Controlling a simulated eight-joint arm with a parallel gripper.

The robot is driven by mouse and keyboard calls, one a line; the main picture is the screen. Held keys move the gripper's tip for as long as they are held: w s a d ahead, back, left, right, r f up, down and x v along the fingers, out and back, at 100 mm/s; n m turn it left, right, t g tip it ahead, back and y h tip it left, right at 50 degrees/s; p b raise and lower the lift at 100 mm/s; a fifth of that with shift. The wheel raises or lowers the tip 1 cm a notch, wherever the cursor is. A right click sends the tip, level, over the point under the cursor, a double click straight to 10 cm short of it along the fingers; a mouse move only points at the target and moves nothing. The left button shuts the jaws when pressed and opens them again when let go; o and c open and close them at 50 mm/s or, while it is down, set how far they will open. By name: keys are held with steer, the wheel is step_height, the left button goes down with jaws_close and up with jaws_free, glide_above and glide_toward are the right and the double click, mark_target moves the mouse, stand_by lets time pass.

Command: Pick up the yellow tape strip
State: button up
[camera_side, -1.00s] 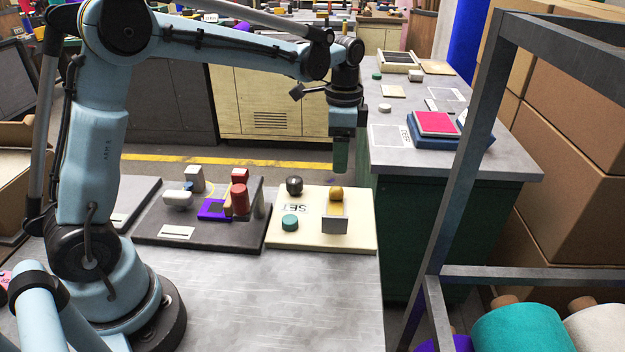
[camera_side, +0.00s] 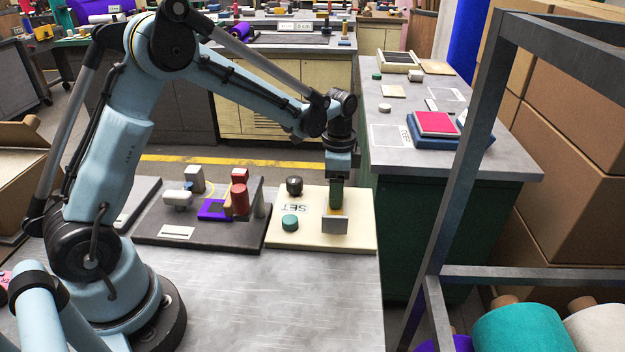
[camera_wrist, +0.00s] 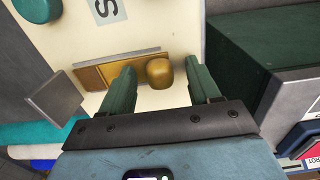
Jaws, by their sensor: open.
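The yellow tape strip (camera_wrist: 92,77) shows in the wrist view as a flat golden band along a thin grey metal edge, on the cream board (camera_wrist: 60,42). A rounded golden knob (camera_wrist: 159,72) stands at its right end. My gripper (camera_wrist: 160,70) is open, with one green finger on each side of the knob; contact cannot be told. The left finger covers part of the strip. In the side view my gripper (camera_side: 336,207) is down at the board behind a grey block (camera_side: 334,225), and its fingers hide most of the strip and knob.
A teal disc (camera_side: 290,222) and a dark round knob (camera_side: 294,186) stand on the same board. A dark board (camera_side: 215,239) with red, white and purple parts lies to its left. The bench front is clear. A metal frame (camera_side: 462,160) stands at right.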

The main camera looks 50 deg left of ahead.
jaws_close()
steer(key=shift+r, duration=0.1)
stand_by(0.3)
step_height(320, 180, up, 10)
stand_by(0.7)
